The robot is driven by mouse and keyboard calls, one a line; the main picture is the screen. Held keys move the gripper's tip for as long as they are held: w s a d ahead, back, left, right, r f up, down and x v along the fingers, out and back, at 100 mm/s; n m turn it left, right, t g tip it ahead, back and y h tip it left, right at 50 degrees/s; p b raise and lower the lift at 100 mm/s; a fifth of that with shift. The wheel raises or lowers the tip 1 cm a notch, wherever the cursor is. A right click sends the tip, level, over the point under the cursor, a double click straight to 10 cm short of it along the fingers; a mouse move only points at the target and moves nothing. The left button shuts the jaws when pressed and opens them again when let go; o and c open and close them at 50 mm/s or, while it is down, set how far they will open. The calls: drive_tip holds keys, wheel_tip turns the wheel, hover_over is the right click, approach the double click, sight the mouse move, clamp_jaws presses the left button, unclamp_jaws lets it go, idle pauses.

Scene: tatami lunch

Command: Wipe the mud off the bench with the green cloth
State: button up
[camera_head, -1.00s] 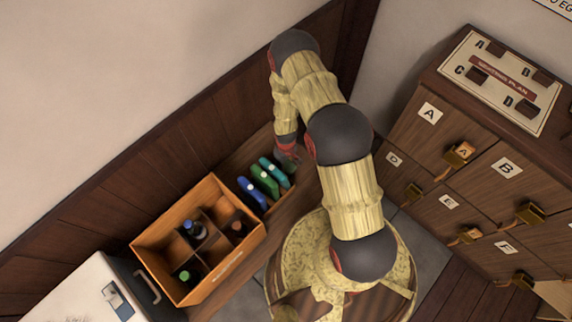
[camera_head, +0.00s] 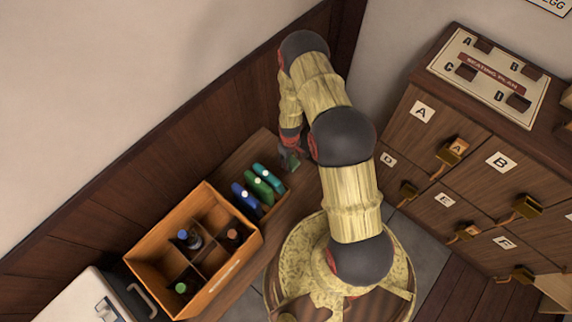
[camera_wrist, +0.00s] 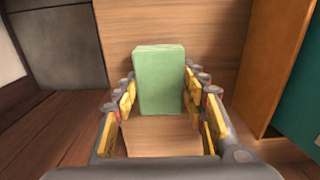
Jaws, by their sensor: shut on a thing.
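The green cloth (camera_wrist: 159,72) is a pale green, folded block held between the fingers of my gripper (camera_wrist: 160,92) in the wrist view. My gripper (camera_head: 289,158) is shut on it, over or on the wooden bench (camera_head: 243,154) by the wall in the head view. The bench (camera_wrist: 205,25) also shows behind and below the cloth in the wrist view. I cannot tell whether the cloth touches the wood. I make out no mud; my arm and the cloth hide part of the bench.
Blue, green and teal slim items (camera_head: 258,187) stand in a small holder beside my gripper. A wooden crate (camera_head: 215,292) with bottles is further left, near a white box (camera_head: 75,300). Lockers (camera_head: 445,150) stand right. Bench beyond the holder looks clear.

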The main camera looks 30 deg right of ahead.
drive_tip(key=shift+d, duration=0.2)
drive_tip(key=shift+w+r+p, duration=0.1)
drive_tip(key=shift+r+p, duration=0.35)
drive_tip(key=shift+r, duration=0.2)
drive_tip(key=shift+r+p, duration=1.4)
drive_tip(key=shift+r, duration=0.9)
drive_tip(key=shift+r, duration=0.1)
drive_tip(key=shift+r+p, duration=0.8)
drive_tip(key=shift+r, duration=0.65)
